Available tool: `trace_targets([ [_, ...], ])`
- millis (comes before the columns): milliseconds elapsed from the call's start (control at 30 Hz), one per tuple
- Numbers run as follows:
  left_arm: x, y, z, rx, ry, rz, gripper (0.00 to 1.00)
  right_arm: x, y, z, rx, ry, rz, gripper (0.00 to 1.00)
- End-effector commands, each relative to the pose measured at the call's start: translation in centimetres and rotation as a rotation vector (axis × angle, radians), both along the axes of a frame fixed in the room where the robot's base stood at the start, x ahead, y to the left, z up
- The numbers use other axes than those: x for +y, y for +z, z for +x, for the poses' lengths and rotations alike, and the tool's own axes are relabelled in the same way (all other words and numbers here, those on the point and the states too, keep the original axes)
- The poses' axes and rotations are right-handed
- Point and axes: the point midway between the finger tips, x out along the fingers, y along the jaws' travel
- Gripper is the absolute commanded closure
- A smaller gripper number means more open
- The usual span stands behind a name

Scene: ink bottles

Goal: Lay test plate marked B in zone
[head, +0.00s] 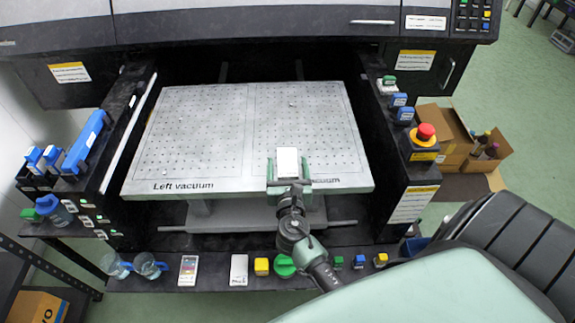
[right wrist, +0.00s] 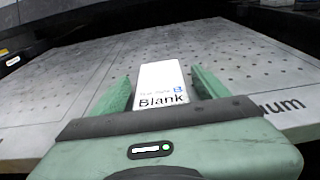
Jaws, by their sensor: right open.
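The white test plate marked B (head: 287,162) is at the front of the right half of the grey perforated vacuum table (head: 190,120). My right gripper (head: 288,172) is open at the plate's near end. Its two green fingers (right wrist: 160,92) stand on either side of the plate, with small gaps visible. The gripper covers part of the right "vacuum" label. My left gripper is out of view.
A front ledge holds a second white plate (head: 239,268), a colour card (head: 188,269), a yellow block (head: 262,266) and clear cups (head: 149,265). A red emergency button (head: 425,133) sits on the right side wall. The left table half is clear.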

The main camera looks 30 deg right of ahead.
Motion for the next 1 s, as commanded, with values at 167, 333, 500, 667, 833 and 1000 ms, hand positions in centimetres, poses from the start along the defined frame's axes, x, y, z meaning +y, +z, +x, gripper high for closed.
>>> trace_targets([
  [167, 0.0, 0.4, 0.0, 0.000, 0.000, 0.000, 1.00, 0.0, 0.5, 0.0, 0.000, 0.000, 0.000, 0.26],
  [333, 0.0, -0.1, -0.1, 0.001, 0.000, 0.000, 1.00, 1.3, 0.5, -2.0, 0.002, 0.001, 0.002, 0.26],
  [500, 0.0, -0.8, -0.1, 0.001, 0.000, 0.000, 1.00, 3.2, 1.0, -5.3, 0.003, 0.000, 0.003, 0.26],
  [667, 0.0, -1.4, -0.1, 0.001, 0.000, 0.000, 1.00, 4.8, 1.5, -7.9, 0.002, 0.001, 0.003, 0.26],
  [833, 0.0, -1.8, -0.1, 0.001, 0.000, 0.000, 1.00, 5.9, 1.9, -9.6, 0.001, 0.000, 0.001, 0.26],
  [1000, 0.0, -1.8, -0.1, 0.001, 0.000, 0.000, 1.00, 6.2, 2.1, -10.2, 0.000, 0.000, 0.001, 0.26],
])
